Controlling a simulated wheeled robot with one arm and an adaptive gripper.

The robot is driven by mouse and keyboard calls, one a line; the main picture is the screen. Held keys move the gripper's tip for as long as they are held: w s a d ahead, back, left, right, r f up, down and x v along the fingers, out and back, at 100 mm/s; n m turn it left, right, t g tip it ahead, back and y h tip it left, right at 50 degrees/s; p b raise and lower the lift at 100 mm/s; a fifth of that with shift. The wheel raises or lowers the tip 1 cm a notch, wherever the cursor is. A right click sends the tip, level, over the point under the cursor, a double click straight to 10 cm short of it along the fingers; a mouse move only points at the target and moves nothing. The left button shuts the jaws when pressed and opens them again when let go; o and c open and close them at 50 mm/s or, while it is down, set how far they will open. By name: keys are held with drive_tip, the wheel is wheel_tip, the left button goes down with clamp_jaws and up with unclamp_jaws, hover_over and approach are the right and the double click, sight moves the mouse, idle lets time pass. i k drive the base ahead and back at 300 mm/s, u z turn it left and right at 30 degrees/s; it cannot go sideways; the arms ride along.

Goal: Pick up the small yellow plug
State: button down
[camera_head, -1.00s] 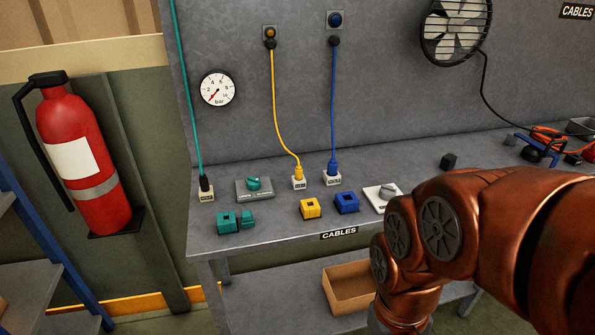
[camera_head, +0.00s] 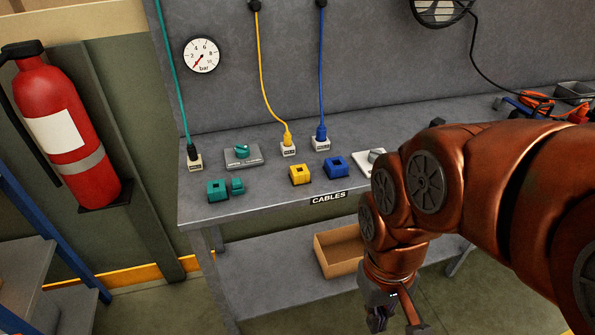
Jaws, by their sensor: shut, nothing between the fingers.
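A small yellow block-like piece (camera_head: 301,174) lies on the grey workbench (camera_head: 255,207) near its front edge. Behind it, a yellow plug (camera_head: 288,139) on a yellow cable stands upright in a small pale socket block (camera_head: 288,150). My gripper (camera_head: 379,318) hangs at the bottom of the view, below and to the right of the yellow pieces and well apart from them. It is shut and empty, and its tips are small and dark.
Teal pieces (camera_head: 217,188) and a blue piece (camera_head: 337,167) flank the yellow piece. Switch boxes (camera_head: 243,157) sit nearby. A cardboard box (camera_head: 341,268) is on the lower shelf.

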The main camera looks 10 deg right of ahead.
sight(288, 136)
drive_tip(key=z, duration=1.5)
drive_tip(key=i, duration=0.95)
drive_tip(key=u, duration=3.5)
